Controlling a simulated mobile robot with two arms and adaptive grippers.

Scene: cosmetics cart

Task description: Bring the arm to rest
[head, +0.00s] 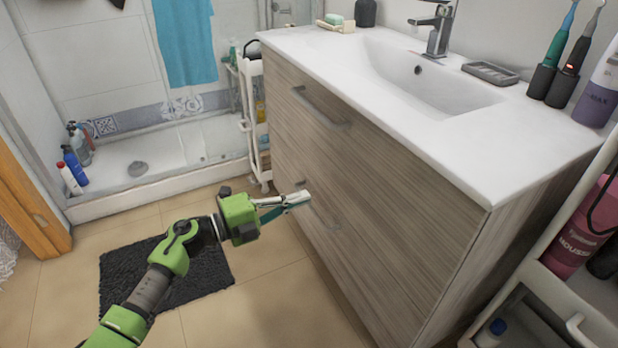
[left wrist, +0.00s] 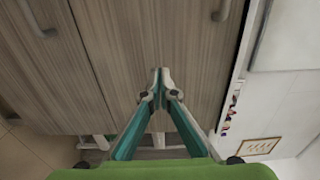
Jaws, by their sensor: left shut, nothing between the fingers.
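My left arm comes in from the lower left of the head view. Its gripper (head: 300,198) is at the front of the wood-grain vanity cabinet (head: 385,190), near the lower drawer handle. The left wrist view also shows this gripper (left wrist: 160,75) with its fingertips together and nothing between them. The cabinet front (left wrist: 120,60) fills much of that view behind the fingers. I cannot tell whether the fingertips touch the cabinet. My right gripper is not in view.
A white sink top (head: 440,150) covers the cabinet. A white cart (head: 570,290) with bottles stands at the right, and another slim cart (head: 252,110) stands by the shower. A dark bath mat (head: 205,275) lies on the tiled floor below my arm.

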